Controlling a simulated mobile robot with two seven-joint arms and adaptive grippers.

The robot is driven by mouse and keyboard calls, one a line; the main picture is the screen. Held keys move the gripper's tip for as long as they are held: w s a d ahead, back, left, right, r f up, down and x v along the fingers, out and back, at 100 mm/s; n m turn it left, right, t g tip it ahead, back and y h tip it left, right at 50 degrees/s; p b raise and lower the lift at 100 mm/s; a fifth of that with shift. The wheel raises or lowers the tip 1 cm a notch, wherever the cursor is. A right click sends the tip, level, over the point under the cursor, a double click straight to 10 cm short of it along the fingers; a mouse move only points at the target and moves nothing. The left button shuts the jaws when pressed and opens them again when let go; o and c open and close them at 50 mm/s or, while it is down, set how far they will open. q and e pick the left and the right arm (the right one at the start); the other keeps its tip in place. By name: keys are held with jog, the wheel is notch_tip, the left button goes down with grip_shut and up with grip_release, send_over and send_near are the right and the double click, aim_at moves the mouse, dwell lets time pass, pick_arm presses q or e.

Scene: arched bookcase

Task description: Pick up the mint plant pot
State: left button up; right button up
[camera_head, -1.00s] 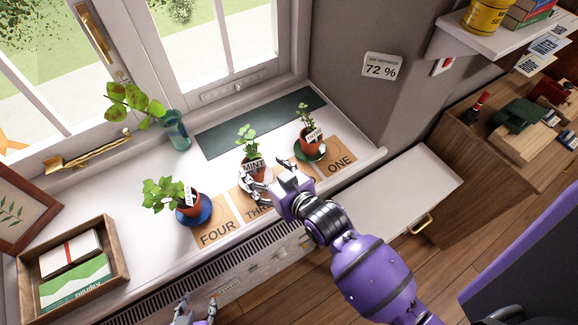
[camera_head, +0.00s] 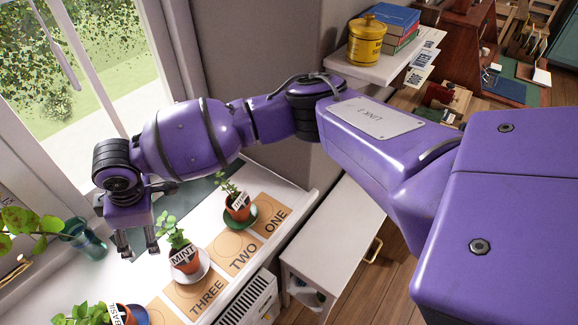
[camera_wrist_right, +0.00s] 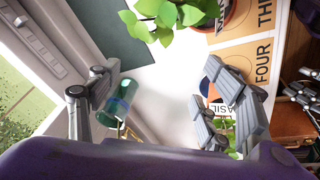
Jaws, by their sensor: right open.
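The mint plant pot (camera_head: 185,261), terracotta with a white MINT label, stands upright on a white saucer by the THREE card. Its leaves (camera_wrist_right: 172,20) and part of its pot show at the top of the right wrist view. My right gripper (camera_head: 137,244) is open and empty, pointing down over the white sill on the window side of the mint, apart from it. In the wrist view its fingers (camera_wrist_right: 150,92) are spread wide. Part of my left gripper (camera_wrist_right: 300,90) shows at the right edge of that view; its opening is unclear.
The basil pot (camera_head: 122,314) stands nearer, at the bottom left, and another potted plant (camera_head: 238,206) on a green saucer stands beyond the mint. A teal glass vase (camera_head: 84,238) with a leafy sprig is left of my right gripper. A radiator (camera_head: 250,300) runs below the sill.

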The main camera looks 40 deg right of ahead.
aim_at(182, 253)
jog(key=s+d+f, duration=0.1)
jog(key=s+d+f+g+h, duration=0.1)
jog(key=s+d, duration=0.1)
jog(key=s+d+f+g, duration=0.1)
jog(key=shift+s+d+f+m+h, duration=0.1)
jog(key=shift+s+d+m+h, duration=0.05)
jog(key=shift+d+m+h, duration=0.2)
jog(key=f, duration=0.7)
jog(key=shift+s+d+f, duration=0.3)
jog(key=shift+f, duration=0.1)
jog(key=shift+c, duration=0.3)
jog(key=shift+w+r, duration=0.15)
jog(key=shift+r, duration=0.05)
jog(key=c, duration=1.4)
